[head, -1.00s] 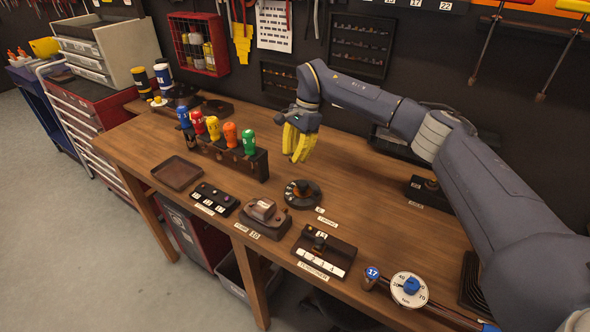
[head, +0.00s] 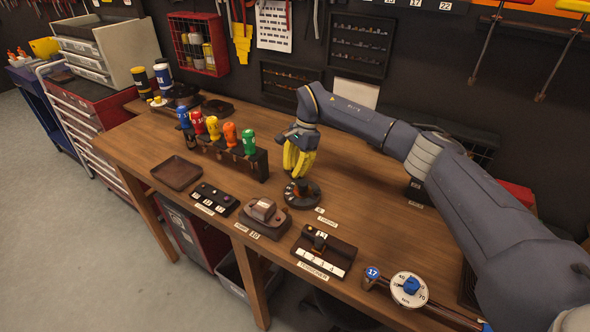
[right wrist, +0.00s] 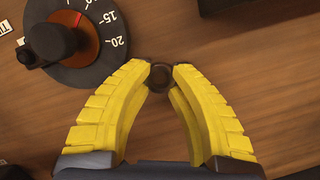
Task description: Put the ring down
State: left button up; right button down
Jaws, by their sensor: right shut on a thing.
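My right gripper (head: 299,172) hangs with its yellow fingers pointing down over the wooden bench, just behind the round dial. The right wrist view shows its fingertips (right wrist: 160,78) closed on a small dark ring (right wrist: 160,76). The ring's opening faces the camera, and wood shows below it. I cannot tell how high it is above the bench. In the head view the ring is too small or hidden to make out. My left gripper is not in view.
The black dial (head: 313,195) with a knob is close to the gripper; it also shows in the right wrist view (right wrist: 97,68). A rack with coloured-handled tools (head: 240,160) stands to the left. A brown tray (head: 176,173) is farther left. Bare bench lies right of the gripper.

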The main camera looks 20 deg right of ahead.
jog(key=c, duration=1.5)
grip_release()
jog(key=shift+f, duration=0.15)
jog(key=shift+c, duration=0.2)
jog(key=s+v, duration=0.1)
jog(key=v, duration=1)
jog(key=shift+w, duration=0.5)
jog(key=shift+o, duration=0.9)
jog(key=shift+d+r, duration=0.15)
jog(key=shift+r, duration=0.5)
